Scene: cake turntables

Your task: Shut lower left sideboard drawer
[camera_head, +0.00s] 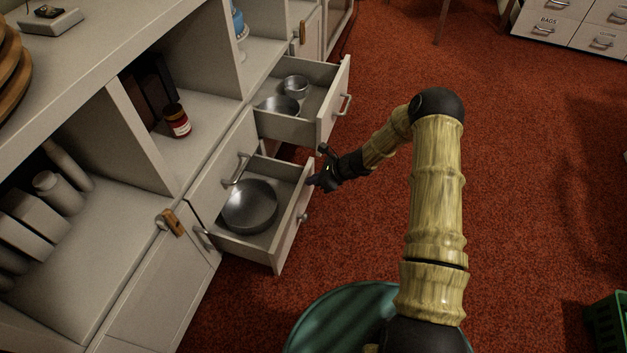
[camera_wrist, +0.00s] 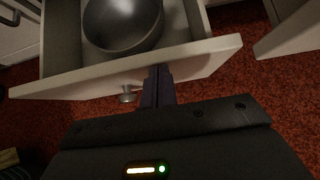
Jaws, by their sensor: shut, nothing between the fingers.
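The lower left sideboard drawer (camera_head: 293,228) is pulled open, with a large metal bowl (camera_head: 249,206) inside. In the wrist view, its pale front panel (camera_wrist: 215,58) crosses the picture, with the bowl (camera_wrist: 122,22) behind it. A metal handle (camera_wrist: 127,97) sits on the outer face, left of my fingers; it also shows in the head view (camera_head: 304,217). My gripper (camera_head: 314,181) is shut and empty at the far end of this drawer's front. In the wrist view, the fingertips (camera_wrist: 159,72) overlap the panel; I cannot tell whether they touch it.
Another drawer (camera_head: 331,107), farther along and holding small metal bowls (camera_head: 283,103), also stands open. A closed drawer (camera_head: 222,160) with a bar handle is above the lower left one. A green round object (camera_head: 345,310) stands near my base.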

